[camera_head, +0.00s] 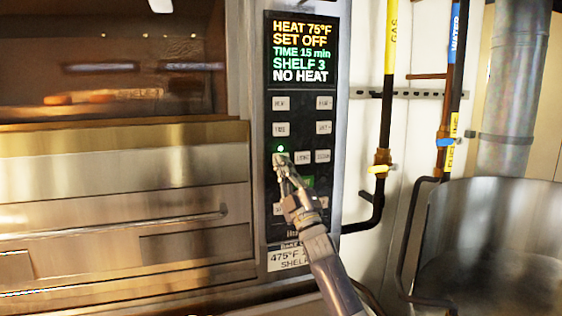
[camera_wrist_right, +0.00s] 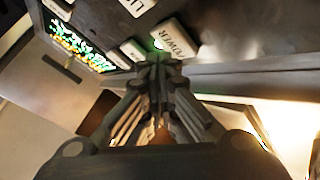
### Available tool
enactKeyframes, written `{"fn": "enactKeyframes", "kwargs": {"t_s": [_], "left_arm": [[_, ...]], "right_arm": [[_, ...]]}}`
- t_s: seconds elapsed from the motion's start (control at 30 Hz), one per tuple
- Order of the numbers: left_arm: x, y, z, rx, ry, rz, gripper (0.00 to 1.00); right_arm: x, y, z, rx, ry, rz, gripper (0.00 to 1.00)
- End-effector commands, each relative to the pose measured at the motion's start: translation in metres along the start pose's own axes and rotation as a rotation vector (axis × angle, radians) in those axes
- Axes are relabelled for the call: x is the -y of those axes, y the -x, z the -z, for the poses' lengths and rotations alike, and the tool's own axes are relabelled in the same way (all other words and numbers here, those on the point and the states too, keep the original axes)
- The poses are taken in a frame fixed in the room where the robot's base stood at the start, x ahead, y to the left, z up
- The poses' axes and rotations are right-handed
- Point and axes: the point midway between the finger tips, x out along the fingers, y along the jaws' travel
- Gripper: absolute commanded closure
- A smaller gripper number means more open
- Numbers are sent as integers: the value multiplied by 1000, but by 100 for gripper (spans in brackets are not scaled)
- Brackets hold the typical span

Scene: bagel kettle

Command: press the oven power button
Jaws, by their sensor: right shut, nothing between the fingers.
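The oven control panel (camera_head: 294,104) is a dark upright strip with pale buttons. Its display (camera_head: 302,50) reads HEAT 75°F, SET OFF, TIME 15 min, SHELF 3, NO HEAT. The pale power button (camera_wrist_right: 175,40) is labelled POWER in the right wrist view, with a green light (camera_wrist_right: 158,43) beside it. In the head view this light (camera_head: 280,148) glows just above my fingertips, which partly cover the button. My right gripper (camera_head: 282,164) is shut and empty, its tips at the button's lower edge. I cannot tell whether they touch it. My left gripper is out of view.
The oven's glass window (camera_head: 110,60) and metal front (camera_head: 120,175) are left of the panel. Right of it run a yellow GAS pipe (camera_head: 391,35) and a blue WATER pipe (camera_head: 455,40) with valves. A large metal kettle (camera_head: 500,240) stands at the lower right.

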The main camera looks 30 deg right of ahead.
Motion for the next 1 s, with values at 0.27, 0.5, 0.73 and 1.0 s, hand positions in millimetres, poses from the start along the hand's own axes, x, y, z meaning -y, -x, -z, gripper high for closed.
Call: {"fn": "enactKeyframes", "kwargs": {"t_s": [0.27, 0.5, 0.73, 1.0], "left_arm": [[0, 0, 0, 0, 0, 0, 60], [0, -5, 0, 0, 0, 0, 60], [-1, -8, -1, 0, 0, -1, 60], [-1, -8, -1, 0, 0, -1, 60]], "right_arm": [[0, 0, 0, 0, 0, 0, 100], [3, -2, -2, 0, 0, -1, 100], [4, -6, -4, 0, 0, 0, 100], [4, -7, -4, 0, 0, 0, 100]]}}
